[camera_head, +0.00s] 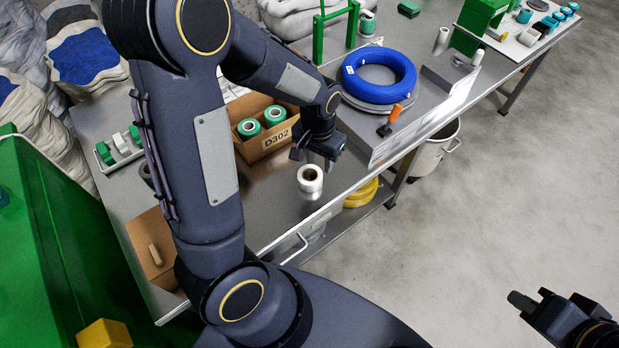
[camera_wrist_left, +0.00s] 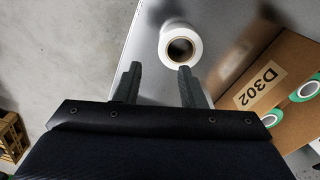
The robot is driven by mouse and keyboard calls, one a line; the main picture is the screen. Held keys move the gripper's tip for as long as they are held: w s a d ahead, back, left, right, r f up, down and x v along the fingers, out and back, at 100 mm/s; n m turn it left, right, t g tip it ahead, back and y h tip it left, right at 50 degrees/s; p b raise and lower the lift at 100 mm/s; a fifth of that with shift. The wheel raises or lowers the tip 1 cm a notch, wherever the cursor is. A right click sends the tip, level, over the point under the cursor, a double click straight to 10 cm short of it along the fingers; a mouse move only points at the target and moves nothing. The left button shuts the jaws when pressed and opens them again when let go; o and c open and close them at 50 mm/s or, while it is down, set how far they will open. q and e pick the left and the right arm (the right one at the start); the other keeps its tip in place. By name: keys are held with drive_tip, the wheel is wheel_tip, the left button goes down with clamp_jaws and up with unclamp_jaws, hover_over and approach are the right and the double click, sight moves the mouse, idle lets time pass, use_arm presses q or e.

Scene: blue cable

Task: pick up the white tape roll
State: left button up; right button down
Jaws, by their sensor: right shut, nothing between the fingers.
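The white tape roll (camera_head: 311,188) stands on the grey metal table near its front edge, its dark core facing up. In the left wrist view the roll (camera_wrist_left: 167,47) lies just beyond the fingertips, ahead of the right-hand finger and off-centre to the right. My left gripper (camera_head: 318,162) is above and just behind the roll in the head view. Its fingers are apart with nothing between them in the left wrist view (camera_wrist_left: 160,68). My right gripper (camera_head: 518,301) is shut and empty, over the floor at the lower right, far from the table.
A cardboard box (camera_head: 266,147) marked D302 with green tape rolls stands behind the white roll. A blue cable coil (camera_head: 379,78) and an orange-handled tool (camera_head: 390,121) lie to the right. A yellow coil (camera_head: 361,194) is on the lower shelf. Bare tabletop surrounds the roll.

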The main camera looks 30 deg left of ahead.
sight(318, 179)
use_arm(q)
wheel_tip(318, 179, down, 10)
drive_tip(key=shift+a+r, duration=0.1)
drive_tip(key=shift+r, duration=0.15)
drive_tip(key=shift+w, duration=0.1)
clamp_jaws()
